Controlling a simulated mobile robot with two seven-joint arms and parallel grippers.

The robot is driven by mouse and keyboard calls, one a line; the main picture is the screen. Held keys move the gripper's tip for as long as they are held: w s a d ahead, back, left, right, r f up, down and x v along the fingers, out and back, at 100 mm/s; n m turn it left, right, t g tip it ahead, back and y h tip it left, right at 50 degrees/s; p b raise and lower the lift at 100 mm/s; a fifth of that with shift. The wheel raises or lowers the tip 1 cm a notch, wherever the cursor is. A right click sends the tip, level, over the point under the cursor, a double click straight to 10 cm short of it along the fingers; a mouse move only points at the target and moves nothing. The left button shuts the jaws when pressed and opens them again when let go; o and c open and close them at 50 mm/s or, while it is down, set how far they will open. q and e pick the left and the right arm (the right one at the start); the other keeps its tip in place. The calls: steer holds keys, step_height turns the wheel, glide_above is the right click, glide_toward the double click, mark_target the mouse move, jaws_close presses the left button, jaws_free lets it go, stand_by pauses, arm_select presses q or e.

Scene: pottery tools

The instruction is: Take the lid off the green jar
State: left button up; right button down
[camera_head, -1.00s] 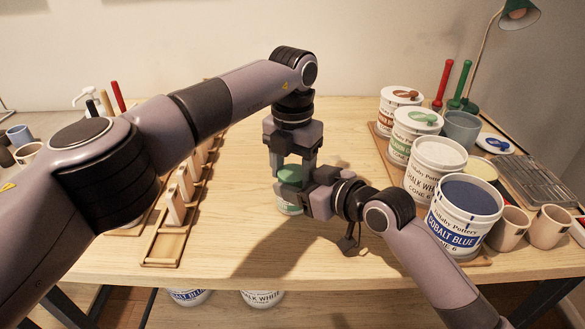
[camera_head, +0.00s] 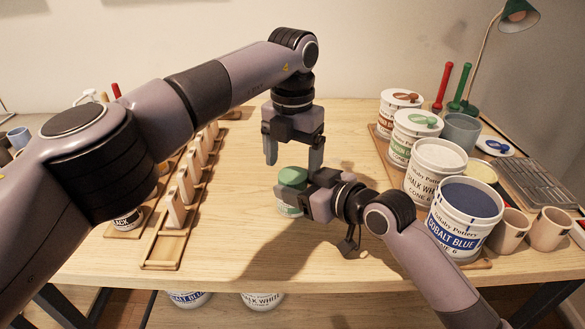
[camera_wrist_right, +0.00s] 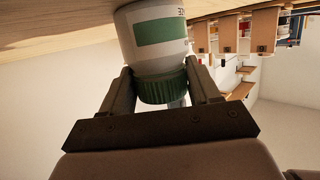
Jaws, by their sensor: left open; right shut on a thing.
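The green jar (camera_head: 287,208) is a small white jar with a green label, standing on the table in the middle of the head view. Its ribbed green lid (camera_head: 293,177) sits on top. In the right wrist view the jar (camera_wrist_right: 155,38) appears upside down, with the lid (camera_wrist_right: 163,90) between the fingers. My right gripper (camera_head: 308,197) comes from the right and is shut on the jar near its top; the exact contact is partly hidden. My left gripper (camera_head: 293,164) points down just above the lid, open and empty, its fingers spread wide.
Large glaze buckets, including cobalt blue (camera_head: 462,215) and chalk white (camera_head: 435,170), stand at the right with cups (camera_head: 549,228). A wooden rack (camera_head: 160,250) with upright pieces runs along the left. The table in front of and behind the jar is mostly clear.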

mark_target(293, 175)
arm_select(q)
steer(key=shift+r, duration=0.75)
steer(key=shift+c, duration=0.5)
steer(key=shift+r+m, duration=1.5)
steer(key=shift+r, duration=0.05)
steer(key=shift+f, duration=3.9)
steer(key=c, duration=1.1)
steer(key=shift+n, duration=1.5)
steer(key=o, duration=1.2)
